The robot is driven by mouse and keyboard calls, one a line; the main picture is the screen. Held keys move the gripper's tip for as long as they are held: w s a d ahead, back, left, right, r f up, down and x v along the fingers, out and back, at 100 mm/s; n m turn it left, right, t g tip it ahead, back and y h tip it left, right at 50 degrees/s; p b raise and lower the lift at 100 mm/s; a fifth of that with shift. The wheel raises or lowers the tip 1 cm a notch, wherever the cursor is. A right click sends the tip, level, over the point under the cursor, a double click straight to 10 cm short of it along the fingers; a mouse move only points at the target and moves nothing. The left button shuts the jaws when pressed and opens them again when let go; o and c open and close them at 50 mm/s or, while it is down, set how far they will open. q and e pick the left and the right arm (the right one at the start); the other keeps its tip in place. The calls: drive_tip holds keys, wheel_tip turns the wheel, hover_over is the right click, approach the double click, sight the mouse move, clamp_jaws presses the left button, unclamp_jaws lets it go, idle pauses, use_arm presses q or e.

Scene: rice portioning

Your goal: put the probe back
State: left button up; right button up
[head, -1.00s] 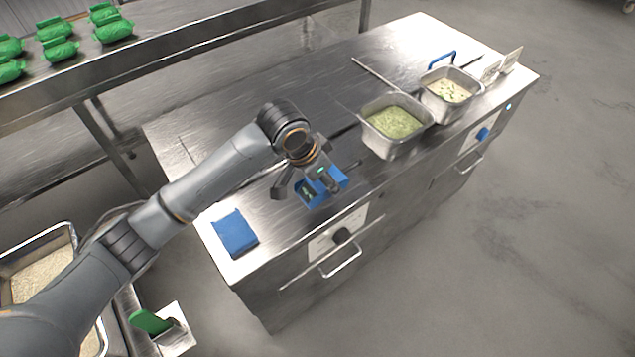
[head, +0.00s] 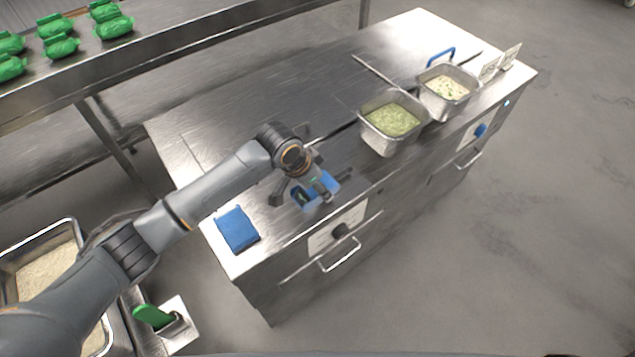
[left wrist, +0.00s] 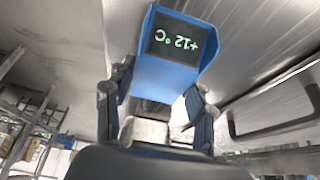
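A blue thermometer unit (head: 330,188) with a dark display sits at the front edge of the steel counter in the head view. In the left wrist view the blue unit (left wrist: 165,75) shows +12 °C, upside down. My left gripper (head: 302,193) is over it, its fingers spread to either side. In the left wrist view the gripper's fingers (left wrist: 158,98) stand apart with the blue unit beyond and between them. A pale grey block (left wrist: 148,131) shows between the fingers, close to the palm. I cannot make out a separate probe. My right gripper is not in view.
A blue cloth (head: 237,230) lies at the counter's near left corner. Two steel pans, one of green food (head: 389,119) and one of pale food (head: 446,88), stand to the right. A control knob (head: 340,231) is on the front panel. The counter's middle is mostly clear.

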use_arm(q)
drive_tip(key=shift+o, duration=1.4)
drive_tip(key=shift+r, duration=0.15)
drive_tip(key=b+v, duration=0.1)
drive_tip(key=v, duration=1.1)
drive_tip(key=shift+r, duration=0.15)
drive_tip(key=shift+d, duration=0.1)
